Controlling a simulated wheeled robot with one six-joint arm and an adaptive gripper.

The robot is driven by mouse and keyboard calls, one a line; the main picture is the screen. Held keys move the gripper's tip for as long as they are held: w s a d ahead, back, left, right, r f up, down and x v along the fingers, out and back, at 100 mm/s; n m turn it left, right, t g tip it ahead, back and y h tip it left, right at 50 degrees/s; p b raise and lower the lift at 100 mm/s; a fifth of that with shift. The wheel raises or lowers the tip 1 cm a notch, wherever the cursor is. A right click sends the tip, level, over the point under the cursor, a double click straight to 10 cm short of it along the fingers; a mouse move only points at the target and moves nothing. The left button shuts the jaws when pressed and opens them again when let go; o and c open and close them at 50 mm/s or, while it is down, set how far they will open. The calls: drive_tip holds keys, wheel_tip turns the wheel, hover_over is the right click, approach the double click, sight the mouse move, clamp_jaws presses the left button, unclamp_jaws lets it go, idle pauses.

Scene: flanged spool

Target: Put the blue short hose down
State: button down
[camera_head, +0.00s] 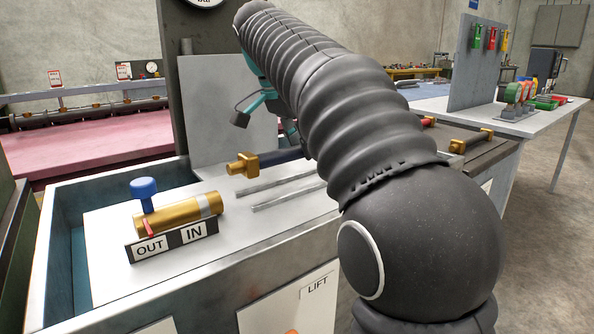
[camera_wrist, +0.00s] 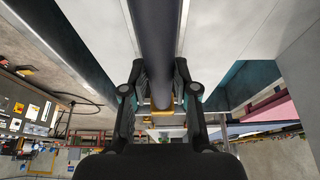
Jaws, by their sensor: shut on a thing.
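The blue short hose (camera_head: 277,157) is dark blue with a brass fitting (camera_head: 243,165) on its left end. It lies level over the white bench top, just behind two grey rails (camera_head: 290,186). I cannot tell whether it touches the surface. My arm hides its right part in the head view. In the wrist view the dark hose (camera_wrist: 159,40) runs between my gripper's fingers, with a brass part beyond them. My gripper (camera_wrist: 160,92) is shut on the hose. In the head view my gripper is mostly hidden behind my arm.
A brass valve (camera_head: 180,213) with a blue knob stands front left by an OUT/IN sign (camera_head: 172,243). A grey upright panel (camera_head: 222,105) stands behind. Another brass-ended hose (camera_head: 472,141) lies on a dark bench at right. The white bench (camera_head: 105,225) has bare room around the rails.

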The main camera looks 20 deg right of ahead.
sight(294, 161)
drive_tip(key=shift+s+a+f, duration=0.4)
drive_tip(key=shift+a+f, duration=0.05)
drive_tip(key=shift+a, duration=0.1)
drive_tip(key=shift+f+b, duration=0.5)
drive_tip(key=shift+f, duration=1.45)
drive_tip(key=shift+f, duration=0.15)
drive_tip(key=c, duration=0.9)
unclamp_jaws()
drive_tip(key=p+v, duration=0.1)
drive_tip(key=v, duration=1.1)
drive_tip(key=shift+a+p, duration=0.1)
drive_tip(key=shift+p, duration=0.2)
